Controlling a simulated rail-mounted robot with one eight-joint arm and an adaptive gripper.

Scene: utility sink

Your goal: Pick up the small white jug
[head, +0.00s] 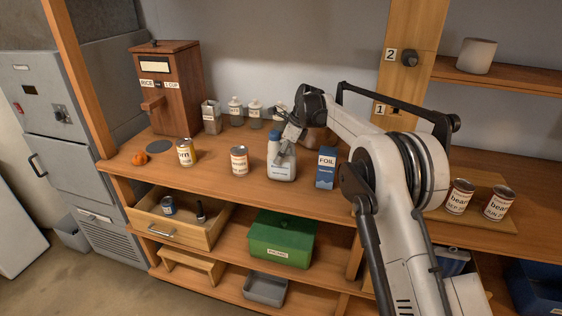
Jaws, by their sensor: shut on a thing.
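The small white jug (282,173) has a blue cap and a label on its lower front. It is upright at the counter's front part, between a labelled can and the blue foil box. My gripper (283,150) reaches down from the upper right and is shut on the jug's upper part. The fingers cover part of its top and handle. The jug's base looks at or very close to the counter; I cannot tell whether it touches.
A blue foil box (326,168) stands close right of the jug. A labelled can (239,161) stands to its left. White bottles (235,111) line the back. A wooden rice dispenser (173,92) stands at the left. An open drawer (172,233) juts out below.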

